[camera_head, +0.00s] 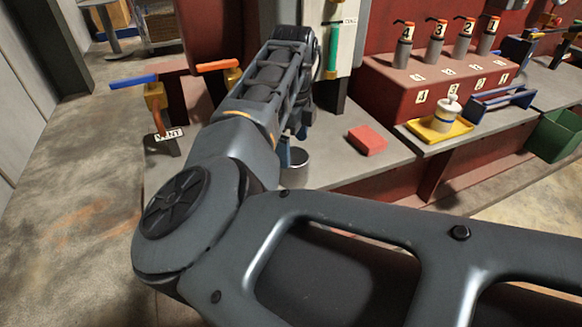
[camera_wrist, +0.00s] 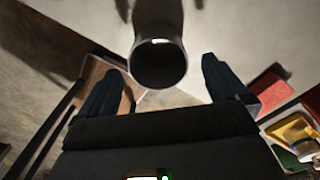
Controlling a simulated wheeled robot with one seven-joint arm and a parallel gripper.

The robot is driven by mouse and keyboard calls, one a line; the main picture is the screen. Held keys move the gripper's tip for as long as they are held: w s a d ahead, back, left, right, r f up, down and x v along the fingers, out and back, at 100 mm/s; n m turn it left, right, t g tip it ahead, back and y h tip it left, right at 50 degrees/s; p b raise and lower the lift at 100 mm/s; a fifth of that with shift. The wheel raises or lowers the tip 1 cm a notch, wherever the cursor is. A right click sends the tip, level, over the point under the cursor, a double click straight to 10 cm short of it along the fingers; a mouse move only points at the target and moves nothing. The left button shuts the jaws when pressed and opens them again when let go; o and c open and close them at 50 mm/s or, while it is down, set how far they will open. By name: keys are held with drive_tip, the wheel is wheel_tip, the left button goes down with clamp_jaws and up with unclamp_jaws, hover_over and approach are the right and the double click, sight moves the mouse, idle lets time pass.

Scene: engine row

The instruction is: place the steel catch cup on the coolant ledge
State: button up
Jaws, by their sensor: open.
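The steel catch cup (camera_head: 295,170) is a grey open-topped cylinder, upright on the grey ledge (camera_head: 225,165) beside my arm, near the ledge's front edge. In the wrist view the cup (camera_wrist: 160,60) shows its dark mouth, centred between my fingertips. My gripper (camera_wrist: 162,68) is open, with one dark blue finger on each side of the cup and visible gaps to both. In the head view my forearm covers most of the gripper, and only a little blue shows above the cup. I cannot tell which part of the grey surface is the coolant ledge.
A red block (camera_head: 367,140) lies right of the cup. Further right are a yellow tray (camera_head: 440,130) with a white bottle (camera_head: 447,113), a blue rack (camera_head: 500,100) and a green bin (camera_head: 556,135). Numbered bottles (camera_head: 435,45) stand on a red step. An orange-handled valve (camera_head: 218,66) stands left.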

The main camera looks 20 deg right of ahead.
sight(293, 167)
drive_tip(key=f+p, duration=0.1)
drive_tip(key=f, duration=0.6)
drive_tip(key=shift+s+f, duration=0.15)
drive_tip(key=shift+s, duration=0.05)
drive_tip(key=shift+c, duration=0.4)
drive_tip(key=c, duration=1)
drive_tip(key=shift+c, duration=0.2)
